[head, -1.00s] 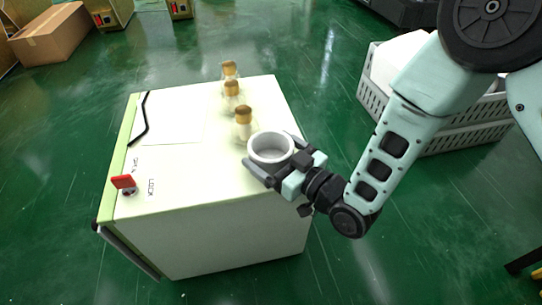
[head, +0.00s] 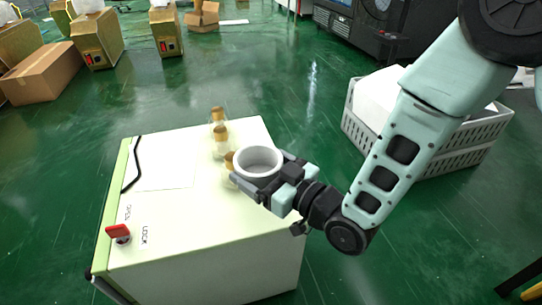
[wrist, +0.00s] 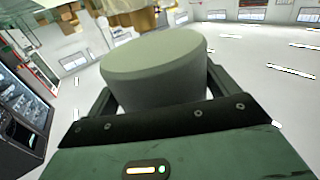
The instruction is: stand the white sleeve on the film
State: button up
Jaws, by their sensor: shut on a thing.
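The white sleeve (head: 258,161) is a short, wide, round ring with its open top facing up. My gripper (head: 262,180) is shut on it from the right and holds it over the right side of the cabinet top. The sleeve also fills the middle of the wrist view (wrist: 155,70), between the two dark fingers. The film (head: 165,168) seems to be the pale sheet lying on the cabinet top, left of the sleeve and apart from it. I cannot tell how high the sleeve is above the top.
The pale green cabinet (head: 200,215) has a red switch (head: 117,231) at its left edge. A grey crate (head: 425,150) stands behind my arm on the floor.

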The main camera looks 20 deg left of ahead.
jog(key=shift+r, duration=0.4)
jog(key=w+d+f+m+t+h, duration=0.1)
jog(key=w+d+m+t+h, duration=0.25)
jog(key=w+d, duration=0.55)
jog(key=w+d+m+t+h, duration=0.35)
jog(key=w+d, duration=0.35)
jog(key=d, duration=0.4)
jog(key=w+d+m+t+h, duration=0.25)
jog(key=d+h, duration=0.25)
jog(key=d, duration=0.8)
jog(key=w+d+m+t+h, duration=0.15)
jog(key=d+m+h, duration=0.25)
jog(key=d, duration=1)
notch_tip(320, 180, up, 36)
jog(key=p, duration=3.8)
jog(key=s+d+f+n+y, duration=0.1)
jog(key=s+f, duration=0.2)
jog(key=f, duration=0.4)
jog(key=s+d+f, duration=0.1)
jog(key=s+f, duration=0.3)
jog(key=f, duration=0.2)
jog(key=s+a+f+h, duration=0.1)
jog(key=s+f, duration=0.3)
jog(key=s, duration=0.5)
jog(key=shift+a+m+g+b, duration=0.3)
jog(key=shift+a+m+g, duration=0.1)
jog(key=shift+a, duration=0.5)
jog(key=shift+w+r, duration=0.15)
jog(key=shift+r, duration=0.1)
